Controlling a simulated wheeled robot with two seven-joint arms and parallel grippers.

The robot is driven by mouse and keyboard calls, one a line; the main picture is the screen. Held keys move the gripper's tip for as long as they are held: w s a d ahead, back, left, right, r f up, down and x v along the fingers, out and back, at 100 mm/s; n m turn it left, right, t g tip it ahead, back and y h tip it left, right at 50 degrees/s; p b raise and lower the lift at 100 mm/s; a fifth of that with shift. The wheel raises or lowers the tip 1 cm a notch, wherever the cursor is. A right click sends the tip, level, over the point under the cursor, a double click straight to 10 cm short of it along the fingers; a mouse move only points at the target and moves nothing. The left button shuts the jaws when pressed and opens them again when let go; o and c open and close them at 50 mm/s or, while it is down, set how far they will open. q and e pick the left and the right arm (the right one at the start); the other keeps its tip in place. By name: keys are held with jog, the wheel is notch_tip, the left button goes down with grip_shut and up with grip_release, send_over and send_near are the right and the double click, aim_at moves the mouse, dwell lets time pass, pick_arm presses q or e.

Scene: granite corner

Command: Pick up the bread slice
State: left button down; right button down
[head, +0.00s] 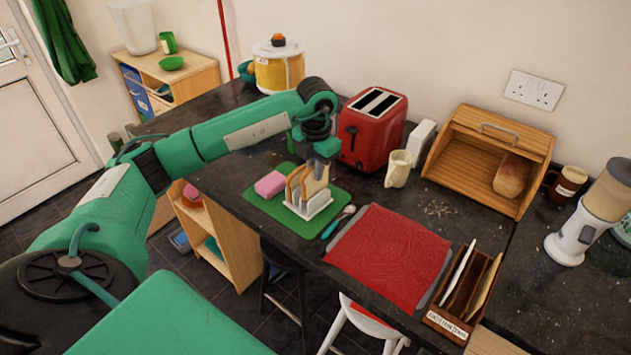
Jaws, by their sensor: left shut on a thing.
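Several bread slices (296,184) stand upright in a white toast rack (318,205) on a green mat (257,205). My left gripper (320,170) points down at the right end of the rack. It is shut on a bread slice (313,186), the rightmost one, which still appears to be in or just above the rack. The fingertips are small and partly merge with the slice in the head view. My right gripper is not in view.
A pink sponge (270,184) lies left of the rack and a teal-handled spoon (338,222) to its right. A red toaster (372,128) stands close behind. A red cloth (390,257), cream jug (398,168), wooden bread bin (490,155) and letter rack (465,290) lie to the right.

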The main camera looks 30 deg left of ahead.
pick_arm(q)
notch_tip(320, 180, up, 9)
jog(key=shift+b, duration=1.05)
notch_tip(320, 180, up, 7)
jog(key=shift+f, duration=0.2)
jog(key=shift+d, duration=0.1)
